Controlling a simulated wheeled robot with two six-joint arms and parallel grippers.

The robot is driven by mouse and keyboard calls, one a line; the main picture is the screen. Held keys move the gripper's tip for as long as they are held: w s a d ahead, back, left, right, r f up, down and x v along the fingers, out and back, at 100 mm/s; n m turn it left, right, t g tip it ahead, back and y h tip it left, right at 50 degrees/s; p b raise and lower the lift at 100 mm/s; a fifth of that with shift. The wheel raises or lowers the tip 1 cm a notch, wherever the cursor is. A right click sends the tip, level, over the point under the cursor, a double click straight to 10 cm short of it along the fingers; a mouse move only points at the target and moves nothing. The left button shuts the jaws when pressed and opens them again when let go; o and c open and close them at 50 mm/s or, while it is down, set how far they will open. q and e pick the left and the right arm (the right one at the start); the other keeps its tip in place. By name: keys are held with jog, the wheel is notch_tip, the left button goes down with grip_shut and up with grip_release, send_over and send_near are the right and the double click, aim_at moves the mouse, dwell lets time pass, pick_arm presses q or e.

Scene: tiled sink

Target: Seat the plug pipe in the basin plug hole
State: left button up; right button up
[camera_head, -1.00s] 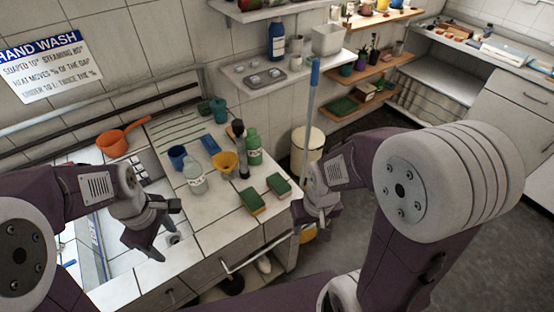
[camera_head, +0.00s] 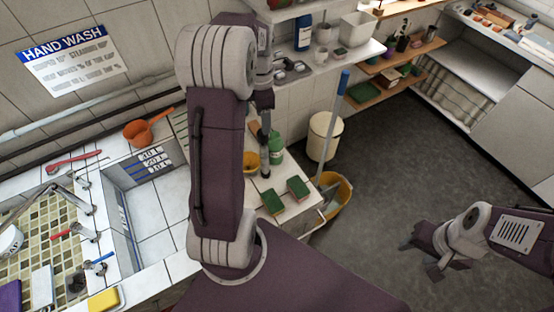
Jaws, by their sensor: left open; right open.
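The plug pipe, a dark upright tube (camera_head: 265,160), stands on the tiled counter (camera_head: 292,213) between a yellow container (camera_head: 249,162) and a green bottle (camera_head: 275,146). My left gripper (camera_head: 260,122) is open, pointing down at the pipe's top. It overlaps the pipe in the picture, and I cannot tell whether they touch. The white tiled basin (camera_head: 152,205) lies left of my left arm. Its plug hole is not visible; my arm covers the basin's right part. My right gripper (camera_head: 428,250) is open and empty at the lower right, over the floor.
Two green sponges (camera_head: 286,194) lie near the counter's front edge. An orange dipper (camera_head: 148,127) rests behind the basin. A blue-handled mop (camera_head: 335,125) and yellow bucket (camera_head: 338,196) stand beyond the counter. A shelf (camera_head: 335,62) hangs above. The grey floor at right is clear.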

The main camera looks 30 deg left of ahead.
pick_arm(q)
jog(key=shift+s+a+r, duration=0.25)
jog(key=shift+s+a, duration=0.05)
jog(key=shift+s, duration=0.1)
jog(key=shift+s+f, duration=0.1)
jog(key=shift+f, duration=0.25)
notch_tip(320, 180, down, 2)
jog(key=shift+d+f+p, duration=0.1)
jog(key=shift+f+p, duration=0.1)
jog(key=shift+p, duration=0.25)
jog(key=shift+w+f, duration=0.3)
jog(key=shift+f, duration=0.2)
jog(key=shift+f+p, duration=0.35)
jog(key=shift+p, duration=0.05)
notch_tip(320, 180, down, 4)
jog(key=shift+w+r+p, duration=0.1)
jog(key=shift+w+p, duration=0.05)
jog(key=shift+p, duration=0.4)
jog(key=shift+w+f, duration=0.1)
jog(key=shift+f, duration=0.2)
grip_shut()
pick_arm(e)
notch_tip(320, 180, up, 3)
jog(key=shift+s+r, duration=0.15)
pick_arm(q)
jog(key=shift+r, duration=0.1)
